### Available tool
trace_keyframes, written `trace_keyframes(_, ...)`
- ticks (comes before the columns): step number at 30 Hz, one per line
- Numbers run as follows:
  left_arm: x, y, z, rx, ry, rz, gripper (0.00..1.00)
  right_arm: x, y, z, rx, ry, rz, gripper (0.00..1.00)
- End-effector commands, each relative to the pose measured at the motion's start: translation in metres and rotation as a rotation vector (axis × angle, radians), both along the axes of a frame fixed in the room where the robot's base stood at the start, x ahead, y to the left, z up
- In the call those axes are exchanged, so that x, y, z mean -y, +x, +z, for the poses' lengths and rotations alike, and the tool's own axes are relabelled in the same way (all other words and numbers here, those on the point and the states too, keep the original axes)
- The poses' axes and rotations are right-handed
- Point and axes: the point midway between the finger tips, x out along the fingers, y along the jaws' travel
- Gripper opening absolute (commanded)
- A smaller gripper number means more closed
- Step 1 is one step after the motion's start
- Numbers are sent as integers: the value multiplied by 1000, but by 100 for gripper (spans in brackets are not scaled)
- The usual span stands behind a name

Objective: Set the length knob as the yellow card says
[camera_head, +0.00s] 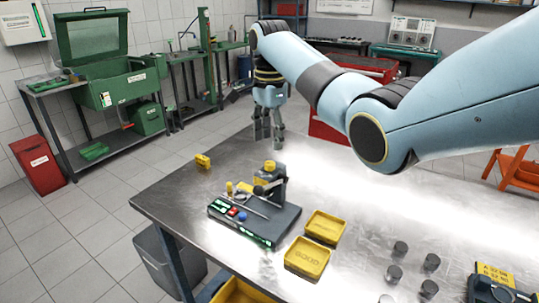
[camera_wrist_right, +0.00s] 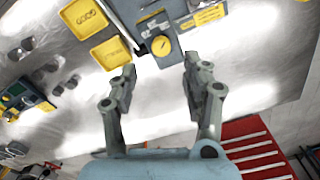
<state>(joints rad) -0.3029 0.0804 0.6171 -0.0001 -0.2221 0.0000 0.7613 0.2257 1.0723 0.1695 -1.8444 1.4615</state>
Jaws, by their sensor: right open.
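A dark bench device (camera_head: 285,222) stands on the metal table, with a yellow round knob (camera_head: 270,166) on top of its upright post. In the right wrist view the yellow knob (camera_wrist_right: 161,45) faces the camera, with a dark mark on it and a dial plate beside it. A yellow strip with dark print (camera_wrist_right: 207,15) lies beside the knob; its print is too small to read, and I cannot tell if it is the card. My right gripper (camera_head: 268,138) points down behind the device, apart from the knob. Its open fingers (camera_wrist_right: 159,70) hold nothing. My left gripper is out of view.
Two yellow trays (camera_head: 325,227) (camera_head: 307,258) lie right of the device. Several dark cylinders (camera_head: 400,248) and a yellow-topped unit (camera_head: 494,272) stand farther right. The table's centre is clear.

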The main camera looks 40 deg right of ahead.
Motion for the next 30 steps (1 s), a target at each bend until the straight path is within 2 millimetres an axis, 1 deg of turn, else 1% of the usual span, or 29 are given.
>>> trace_keyframes(1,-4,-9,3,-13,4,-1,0,0,-1,-9,-4,0,0,49)
trace_keyframes(4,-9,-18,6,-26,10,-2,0,0,-1,-30,-4,0,0,49)
trace_keyframes(7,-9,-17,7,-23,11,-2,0,0,-1,-47,-2,-1,0,49)
trace_keyframes(10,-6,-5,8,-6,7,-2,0,0,0,-60,-1,0,1,49)
trace_keyframes(12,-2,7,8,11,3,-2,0,0,0,-65,0,0,2,49)
trace_keyframes(15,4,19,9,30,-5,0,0,0,0,-69,2,-1,2,49)
trace_keyframes(18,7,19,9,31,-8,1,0,0,0,-70,2,-1,2,49)
trace_keyframes(22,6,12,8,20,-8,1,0,0,0,-70,2,-1,2,49)
trace_keyframes(23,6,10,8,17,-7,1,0,0,0,-70,2,-1,2,46)
trace_keyframes(27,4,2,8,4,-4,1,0,0,0,-70,2,-1,2,28)
trace_keyframes(30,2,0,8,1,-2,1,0,0,0,-70,2,-1,2,15)
